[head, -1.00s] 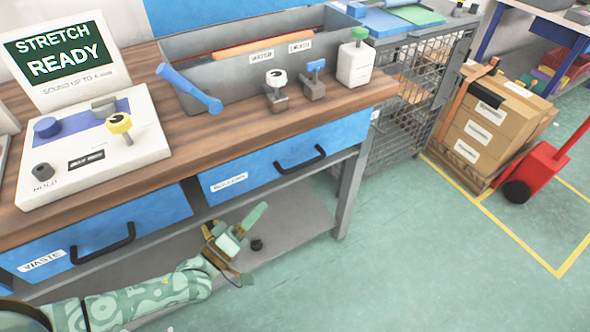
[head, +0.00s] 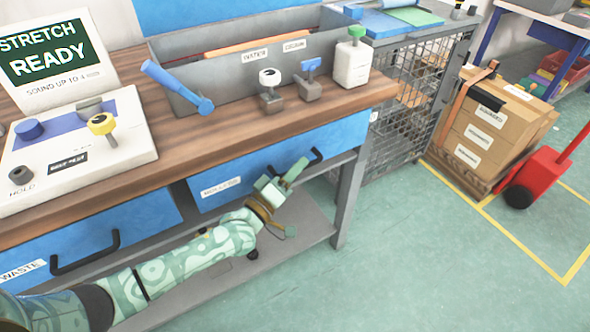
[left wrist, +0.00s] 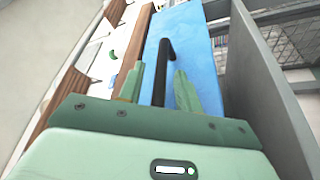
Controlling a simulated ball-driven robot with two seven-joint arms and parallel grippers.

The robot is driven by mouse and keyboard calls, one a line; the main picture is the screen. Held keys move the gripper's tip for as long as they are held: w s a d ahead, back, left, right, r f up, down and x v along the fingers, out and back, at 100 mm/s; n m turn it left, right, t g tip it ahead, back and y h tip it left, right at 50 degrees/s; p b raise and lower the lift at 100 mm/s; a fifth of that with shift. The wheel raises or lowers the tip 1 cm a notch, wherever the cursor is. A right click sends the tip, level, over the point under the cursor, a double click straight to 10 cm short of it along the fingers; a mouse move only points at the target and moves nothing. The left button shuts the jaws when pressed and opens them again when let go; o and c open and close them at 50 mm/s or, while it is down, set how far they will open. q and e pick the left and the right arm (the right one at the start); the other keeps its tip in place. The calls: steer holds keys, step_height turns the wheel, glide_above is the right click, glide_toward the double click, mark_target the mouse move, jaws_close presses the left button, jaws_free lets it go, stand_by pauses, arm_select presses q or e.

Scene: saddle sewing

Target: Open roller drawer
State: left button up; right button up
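The roller drawer (head: 220,192) is the right blue drawer under the wooden worktop, with a white label, and it looks closed. Its black bar handle (head: 316,156) is partly hidden by my left gripper (head: 284,182), which is in front of the drawer. In the left wrist view the drawer's blue front (left wrist: 200,45) and its handle (left wrist: 163,62) show. The two green fingers of my left gripper (left wrist: 158,84) are apart, one on each side of the handle in that view. I cannot tell whether they touch it. My right gripper is not in view.
The waste drawer (head: 150,232) with its own handle is to the left. A grey lower shelf (head: 300,236) and a table leg (head: 347,205) are below and right. A wire cage (head: 408,95) stands beside the bench. The green floor in front is clear.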

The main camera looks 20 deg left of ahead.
arm_select(q)
steer(key=shift+c, duration=0.3)
